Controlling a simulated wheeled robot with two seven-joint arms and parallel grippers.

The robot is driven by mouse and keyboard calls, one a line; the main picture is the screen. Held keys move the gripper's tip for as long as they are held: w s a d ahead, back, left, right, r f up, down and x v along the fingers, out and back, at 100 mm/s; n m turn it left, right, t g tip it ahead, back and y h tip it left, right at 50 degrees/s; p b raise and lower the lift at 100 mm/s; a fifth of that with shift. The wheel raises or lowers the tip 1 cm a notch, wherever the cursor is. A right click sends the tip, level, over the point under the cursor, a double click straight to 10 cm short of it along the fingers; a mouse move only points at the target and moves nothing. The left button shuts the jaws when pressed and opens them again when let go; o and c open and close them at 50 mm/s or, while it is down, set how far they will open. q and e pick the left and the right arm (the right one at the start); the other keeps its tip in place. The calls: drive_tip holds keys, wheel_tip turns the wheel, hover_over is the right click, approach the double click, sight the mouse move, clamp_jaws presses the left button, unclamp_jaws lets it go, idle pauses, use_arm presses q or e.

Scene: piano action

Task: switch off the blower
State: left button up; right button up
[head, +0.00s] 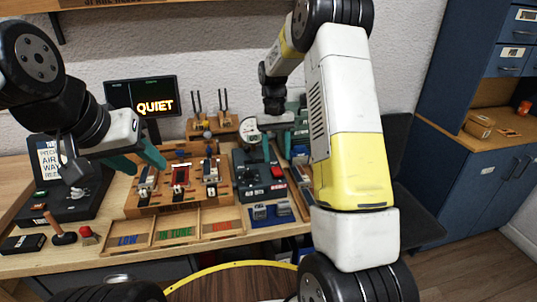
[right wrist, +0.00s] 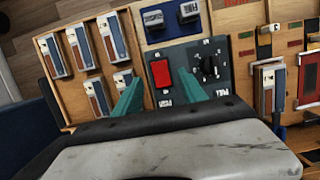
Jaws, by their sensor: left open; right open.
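A dark grey-green control box (head: 252,189) with a red rocker switch (head: 277,171) stands right of the wooden reed board; I take it for the blower. In the right wrist view its red switch (right wrist: 160,73) lies beside a black dial (right wrist: 209,67); the switch position is not clear. My right gripper (right wrist: 158,92) is open and empty, its teal fingers on either side of the switch's lower end in that view; contact cannot be told. My left gripper (head: 144,166) is open and empty, over the left of the board.
The wooden board (head: 180,205) holds metal reeds, with a labelled tray (head: 160,238) in front. A blue block holder (head: 270,213) lies in front of the box. A QUIET screen (head: 150,100) stands behind. A black unit (head: 75,205) stands at left.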

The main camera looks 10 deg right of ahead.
sight(276, 168)
drive_tip(key=v, duration=0.3)
drive_tip(key=shift+r, duration=0.25)
drive_tip(key=s+r+t+y, duration=0.1)
drive_tip(key=s+r+t, duration=0.3)
drive_tip(key=s+r, duration=0.8)
drive_tip(key=s+a+r+t, duration=0.1)
drive_tip(key=s+t, duration=0.1)
drive_tip(key=s, duration=0.5)
drive_tip(key=s+a+r+t+y, duration=0.1)
drive_tip(key=s+t, duration=0.2)
drive_tip(key=s, duration=0.4)
drive_tip(key=shift+s+r, duration=0.3)
drive_tip(key=shift+r, duration=0.1)
